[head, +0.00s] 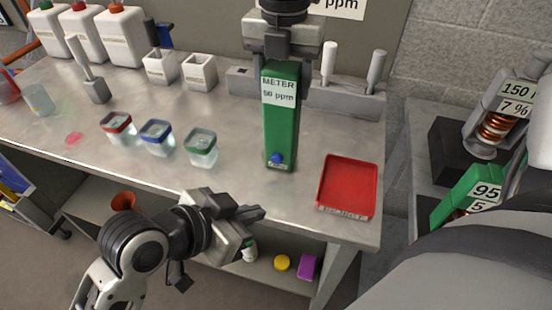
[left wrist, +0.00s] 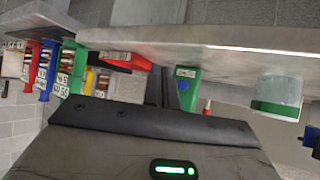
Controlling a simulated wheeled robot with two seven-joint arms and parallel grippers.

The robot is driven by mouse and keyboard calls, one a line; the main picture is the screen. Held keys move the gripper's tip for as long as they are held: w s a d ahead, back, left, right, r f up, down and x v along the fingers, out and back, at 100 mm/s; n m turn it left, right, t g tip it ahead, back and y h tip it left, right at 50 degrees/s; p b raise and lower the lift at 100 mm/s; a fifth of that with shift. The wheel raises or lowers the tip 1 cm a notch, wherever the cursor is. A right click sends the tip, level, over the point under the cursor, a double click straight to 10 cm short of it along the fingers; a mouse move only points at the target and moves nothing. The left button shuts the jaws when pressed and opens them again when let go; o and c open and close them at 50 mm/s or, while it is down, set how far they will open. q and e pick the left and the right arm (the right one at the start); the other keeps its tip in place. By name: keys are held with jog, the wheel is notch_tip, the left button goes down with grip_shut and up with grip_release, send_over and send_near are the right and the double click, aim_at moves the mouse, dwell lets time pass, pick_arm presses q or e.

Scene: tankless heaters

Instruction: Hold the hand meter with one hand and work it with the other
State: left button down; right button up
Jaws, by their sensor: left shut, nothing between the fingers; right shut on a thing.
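The hand meter (head: 281,125) is a tall green body with a white label reading "METER" and what looks like "50 ppm". A blue button (head: 277,158) sits near its lower end. My right gripper (head: 283,56) is shut on the meter's top end and holds it roughly upright over the bench. My left gripper (head: 256,213) is shut and empty at the bench's front edge, below and left of the button, apart from the meter. In the left wrist view the meter (left wrist: 188,98) and its blue button show beyond my dark left fingers (left wrist: 160,88).
A red tray (head: 348,184) lies on the bench (head: 240,203) right of the meter. A grey rack with white-handled probes (head: 328,63) is behind. Heaters (head: 497,120) stand at the right.

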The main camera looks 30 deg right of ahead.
aim_at(277, 159)
pick_arm(q)
jog(key=shift+w+d, duration=1.45)
jog(key=shift+d, duration=0.25)
jog(key=shift+w+d, duration=1.45)
jog(key=shift+d, duration=0.2)
jog(key=shift+w+d, duration=0.25)
jog(key=shift+d, duration=0.05)
jog(key=shift+w+d, duration=0.35)
jog(key=shift+d, duration=0.05)
dwell(0.6)
jog(key=shift+s+a, duration=0.65)
jog(key=shift+a, duration=0.05)
jog(key=shift+a, duration=0.1)
